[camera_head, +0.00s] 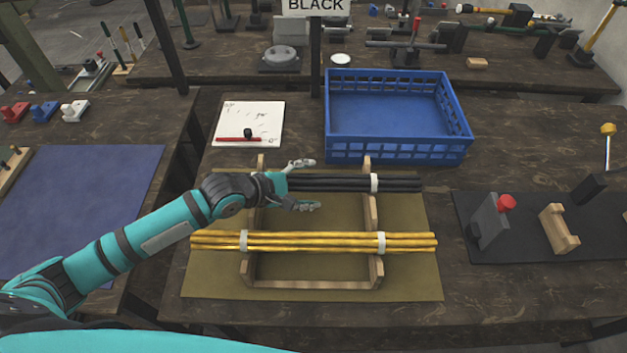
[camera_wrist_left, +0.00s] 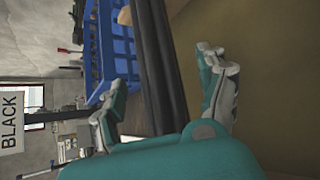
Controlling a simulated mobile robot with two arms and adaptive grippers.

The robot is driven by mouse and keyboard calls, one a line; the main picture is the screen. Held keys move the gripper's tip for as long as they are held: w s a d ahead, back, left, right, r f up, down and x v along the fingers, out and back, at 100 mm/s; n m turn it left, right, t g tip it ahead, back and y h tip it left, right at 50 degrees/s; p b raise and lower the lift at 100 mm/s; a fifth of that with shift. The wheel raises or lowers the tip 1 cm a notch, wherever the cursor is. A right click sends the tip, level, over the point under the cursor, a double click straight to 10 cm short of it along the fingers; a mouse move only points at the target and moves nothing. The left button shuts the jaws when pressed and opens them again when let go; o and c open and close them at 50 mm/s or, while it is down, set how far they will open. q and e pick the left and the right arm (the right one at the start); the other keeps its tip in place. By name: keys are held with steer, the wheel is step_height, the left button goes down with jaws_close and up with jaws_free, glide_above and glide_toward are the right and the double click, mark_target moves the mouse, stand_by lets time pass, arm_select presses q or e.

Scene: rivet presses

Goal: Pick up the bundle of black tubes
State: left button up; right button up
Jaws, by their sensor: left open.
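The bundle of black tubes (camera_head: 342,184) lies across the wooden rack (camera_head: 372,213), with a white band near its right part. Its left part is hidden behind my left gripper. My left gripper (camera_head: 304,184) is open, with one finger beyond the bundle and one on the near side. In the left wrist view the black tubes (camera_wrist_left: 158,62) run between the two open fingers (camera_wrist_left: 165,88); I cannot tell whether they touch. A bundle of yellow tubes (camera_head: 312,242) with white bands lies on the nearer part of the rack. My right gripper is not in view.
An empty blue crate (camera_head: 345,157) stands behind the rack, below a sign reading BLACK (camera_head: 316,5). A white sheet (camera_head: 232,120) with a red pen lies left of it. A dark mat (camera_head: 520,248) with a red-knobbed tool is at the right. The olive mat (camera_head: 210,284) lies under the rack.

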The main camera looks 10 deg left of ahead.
arm_select(q)
steer(key=x, duration=0.2)
steer(key=shift+w+d+f, duration=0.15)
steer(key=shift+w, duration=0.05)
jaws_close()
steer(key=shift+r, duration=0.3)
